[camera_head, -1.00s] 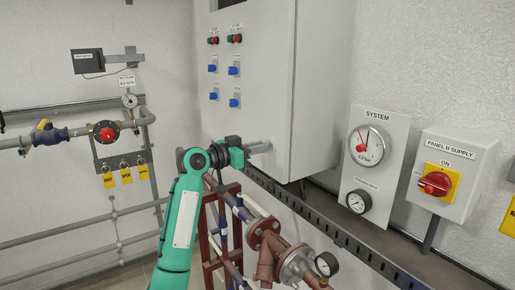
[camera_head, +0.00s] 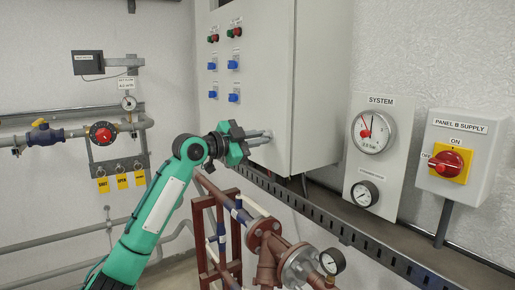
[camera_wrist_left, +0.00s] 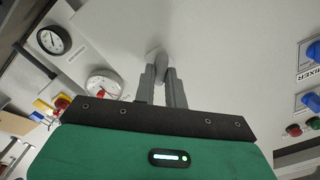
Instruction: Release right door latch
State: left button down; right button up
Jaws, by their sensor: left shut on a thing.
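The pale grey cabinet door (camera_head: 268,82) stands upright and looks closed in the head view. My left gripper (camera_head: 264,137) reaches its lower right part from the left, with its grey fingers against the door face. In the left wrist view, the fingers (camera_wrist_left: 162,84) are shut on a small grey latch handle (camera_wrist_left: 160,66) that sticks out from the door. The latch is mostly hidden by the fingers in the head view. My right gripper is in neither view.
Blue switches (camera_head: 233,97) and push buttons sit higher on the door. A slotted cable tray (camera_head: 345,232) and red-brown pipework (camera_head: 268,240) lie below. A gauge board (camera_head: 378,155) and a red rotary switch (camera_head: 447,163) are on the right wall.

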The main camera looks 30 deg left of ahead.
pick_arm(q)
jog(key=m+b, duration=0.1)
jog(key=m, duration=0.8)
jog(key=shift+f, duration=0.15)
jog(key=shift+d+m, duration=0.1)
jog(key=shift+m, duration=0.2)
dwell(0.3)
jog(key=c, duration=1.5)
grip_release()
jog(key=shift+o, duration=0.2)
